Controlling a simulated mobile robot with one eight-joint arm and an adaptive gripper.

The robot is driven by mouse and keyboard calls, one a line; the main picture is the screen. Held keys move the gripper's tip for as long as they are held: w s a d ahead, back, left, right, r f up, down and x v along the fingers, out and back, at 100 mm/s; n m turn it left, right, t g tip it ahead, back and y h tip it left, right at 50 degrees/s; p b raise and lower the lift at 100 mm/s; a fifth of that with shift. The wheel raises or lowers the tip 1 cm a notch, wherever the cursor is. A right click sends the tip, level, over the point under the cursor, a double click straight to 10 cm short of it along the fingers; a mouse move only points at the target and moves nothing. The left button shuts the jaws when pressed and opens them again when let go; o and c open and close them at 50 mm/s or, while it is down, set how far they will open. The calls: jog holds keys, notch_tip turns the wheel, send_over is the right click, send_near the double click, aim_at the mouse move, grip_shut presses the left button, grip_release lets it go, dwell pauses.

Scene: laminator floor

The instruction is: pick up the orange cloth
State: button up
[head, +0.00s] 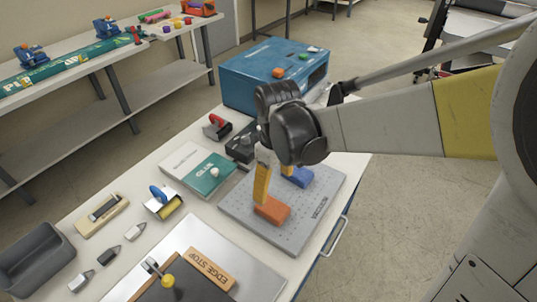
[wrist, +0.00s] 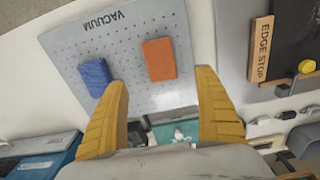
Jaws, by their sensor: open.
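The orange cloth (head: 273,210) is a small folded rectangular pad lying flat on a grey perforated plate marked VACUUM (head: 240,212). In the wrist view the orange cloth (wrist: 159,59) lies beyond the gap between my fingertips, nearer the right one. My gripper (head: 274,187) is above the plate, its yellow fingers spread and empty; it also shows in the wrist view (wrist: 162,76). A blue folded cloth (head: 298,177) lies on the same plate, by the left fingertip in the wrist view (wrist: 95,76). In the head view one finger partly covers the orange cloth's far end.
A blue box (head: 262,72) stands at the table's back. A green-and-white booklet (head: 197,170), a blue-handled roller (head: 163,203) and a wooden EDGE STOP bar (head: 208,268) lie around the plate. A grey bin (head: 34,258) sits at the left. Floor lies clear right of the table.

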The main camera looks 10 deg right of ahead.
aim_at(272, 206)
jog(key=shift+w+a+f, duration=0.1)
jog(key=shift+w+f, duration=0.2)
jog(key=shift+f, duration=0.45)
notch_tip(272, 206, down, 10)
jog(key=b, duration=0.5)
jog(key=shift+f, duration=0.2)
jog(key=shift+s+r, duration=0.1)
jog(key=c, duration=1.3)
